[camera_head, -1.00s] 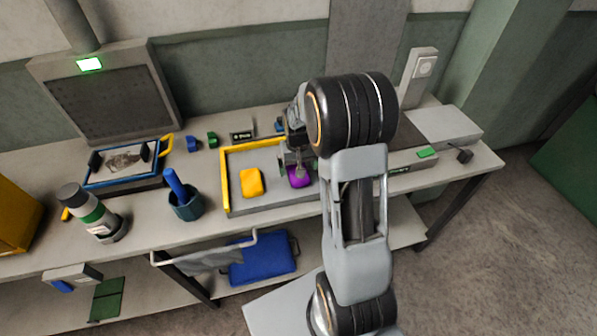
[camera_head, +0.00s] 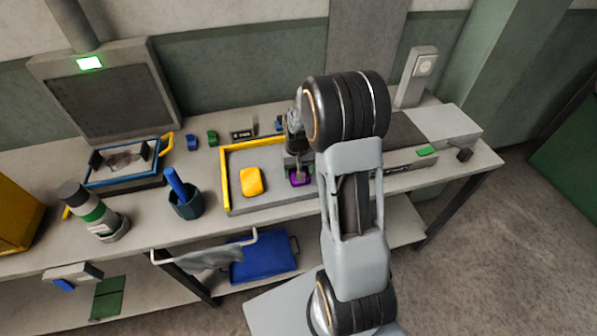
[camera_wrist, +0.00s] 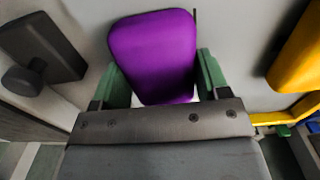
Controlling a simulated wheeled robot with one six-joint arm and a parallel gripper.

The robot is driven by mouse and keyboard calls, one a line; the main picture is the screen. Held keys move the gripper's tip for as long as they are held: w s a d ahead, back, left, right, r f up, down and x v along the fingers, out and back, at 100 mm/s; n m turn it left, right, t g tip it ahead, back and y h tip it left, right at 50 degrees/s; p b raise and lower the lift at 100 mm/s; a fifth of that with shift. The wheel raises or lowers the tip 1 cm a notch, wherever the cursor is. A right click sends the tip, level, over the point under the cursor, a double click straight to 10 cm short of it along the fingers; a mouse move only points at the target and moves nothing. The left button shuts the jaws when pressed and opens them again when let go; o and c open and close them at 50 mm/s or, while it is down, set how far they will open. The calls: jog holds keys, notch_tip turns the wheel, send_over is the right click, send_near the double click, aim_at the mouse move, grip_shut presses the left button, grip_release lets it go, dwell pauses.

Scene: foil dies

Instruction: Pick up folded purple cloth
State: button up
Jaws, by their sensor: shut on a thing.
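The folded purple cloth (camera_wrist: 153,50) lies in the shallow tray (camera_head: 270,197) on the bench. It is a rounded block that fills the middle of the wrist view; in the head view only a small part of it (camera_head: 297,182) shows below my gripper. My gripper (camera_wrist: 160,75) has one green fingertip on each side of the cloth and is shut on it. In the head view, my gripper (camera_head: 298,170) points down over the right part of the tray. I cannot tell whether the cloth is clear of the tray floor.
A folded yellow cloth (camera_head: 251,181) lies in the tray to the left of my gripper. A dark knobbed object (camera_wrist: 40,55) is close by in the wrist view. A blue cup (camera_head: 186,204) and a bottle (camera_head: 95,212) stand left of the tray.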

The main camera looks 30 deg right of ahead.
jog(key=shift+c, duration=0.4)
jog(key=shift+r, duration=0.65)
jog(key=s+a+r+b, duration=0.3)
jog(key=s+a+r, duration=0.2)
jog(key=a+r, duration=0.6)
jog(key=shift+s+a+r, duration=0.15)
jog(key=shift+a+r, duration=0.2)
jog(key=shift+a, duration=0.65)
